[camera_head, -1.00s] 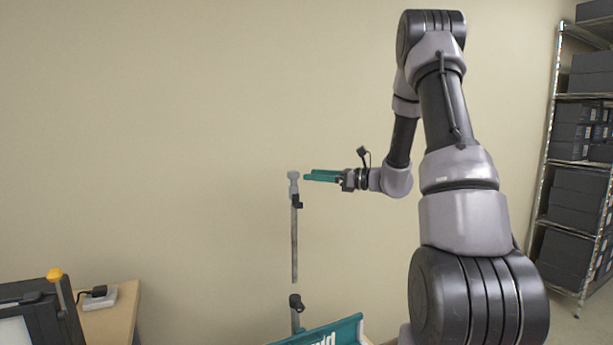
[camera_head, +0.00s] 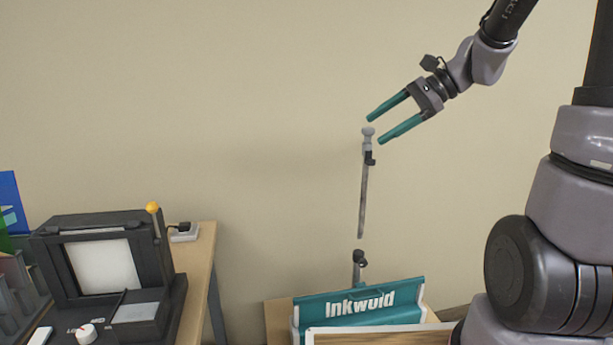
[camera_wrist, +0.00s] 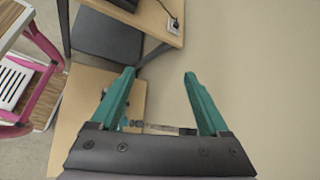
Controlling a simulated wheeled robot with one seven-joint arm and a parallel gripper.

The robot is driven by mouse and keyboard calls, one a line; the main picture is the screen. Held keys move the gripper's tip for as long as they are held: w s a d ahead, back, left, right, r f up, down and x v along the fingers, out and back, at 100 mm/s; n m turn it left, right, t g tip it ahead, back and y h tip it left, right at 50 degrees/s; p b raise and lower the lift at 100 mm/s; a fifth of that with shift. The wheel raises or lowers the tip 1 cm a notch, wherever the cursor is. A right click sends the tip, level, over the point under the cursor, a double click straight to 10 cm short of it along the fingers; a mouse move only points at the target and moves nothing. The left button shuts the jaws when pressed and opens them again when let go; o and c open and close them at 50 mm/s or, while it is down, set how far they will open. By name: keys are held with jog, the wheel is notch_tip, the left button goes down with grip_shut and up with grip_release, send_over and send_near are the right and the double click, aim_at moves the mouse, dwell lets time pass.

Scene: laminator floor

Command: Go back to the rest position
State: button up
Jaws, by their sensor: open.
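My gripper (camera_head: 376,130) is in the upper right of the head view, with two teal fingers pointing down and left. Its fingers are apart and nothing shows between them. In the wrist view both teal fingers (camera_wrist: 159,75) show, spread apart. In the head view the fingertips appear close to the grey knob at the top of a thin upright rod (camera_head: 363,195). I cannot tell whether they touch or only overlap in the picture. No marker of the rest position shows.
A teal "Inkwold" sign piece (camera_head: 360,308) sits low in the middle on a wooden surface. A black machine (camera_head: 105,262) with a yellow-knobbed lever stands on a table (camera_head: 203,262) at left. A magenta-framed cart (camera_wrist: 45,45) shows in the wrist view. The wall area above is clear.

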jog(key=s+d+r+n+t+h, duration=0.2)
jog(key=s+d+n+h, duration=0.1)
jog(key=s, duration=0.3)
jog(key=s+d+r+n+t+h, duration=0.2)
jog(key=s+d+n+h, duration=0.2)
jog(key=s+n+h, duration=0.1)
jog(key=shift+s+d+n+t, duration=0.3)
jog(key=shift+s+n, duration=0.2)
jog(key=shift+s, duration=0.55)
dwell(1.7)
